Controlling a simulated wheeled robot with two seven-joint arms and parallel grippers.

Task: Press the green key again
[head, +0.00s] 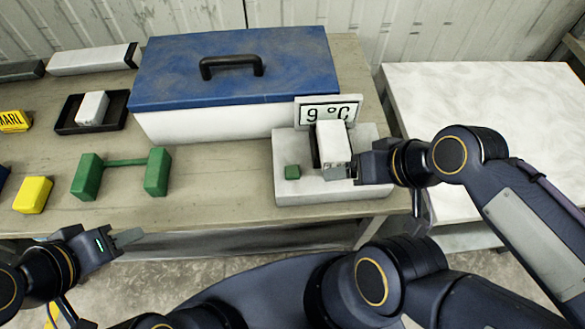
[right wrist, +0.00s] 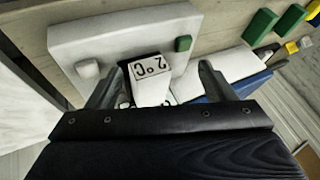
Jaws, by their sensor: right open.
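The green key (head: 292,172) is a small block on the left part of a pale grey base (head: 300,193). It also shows in the right wrist view (right wrist: 183,43). A display reading 9 °C (head: 328,110) stands at the back of the base. A white block (head: 333,143) in a dark holder is on the base, right of the green key. My right gripper (right wrist: 163,67) is open, with the white block seen between its fingers; contact cannot be told. It is right of the green key, apart from it. My left gripper (head: 125,239) is at the table's front edge, far from the key.
A blue-lidded cooler (head: 235,65) stands behind the base. Green end blocks joined by a bar (head: 125,162), a yellow block (head: 33,194) and a black tray (head: 65,124) holding a white block lie left. A pale second table (head: 490,90) stands right. A pale knob (right wrist: 87,68) shows on the base.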

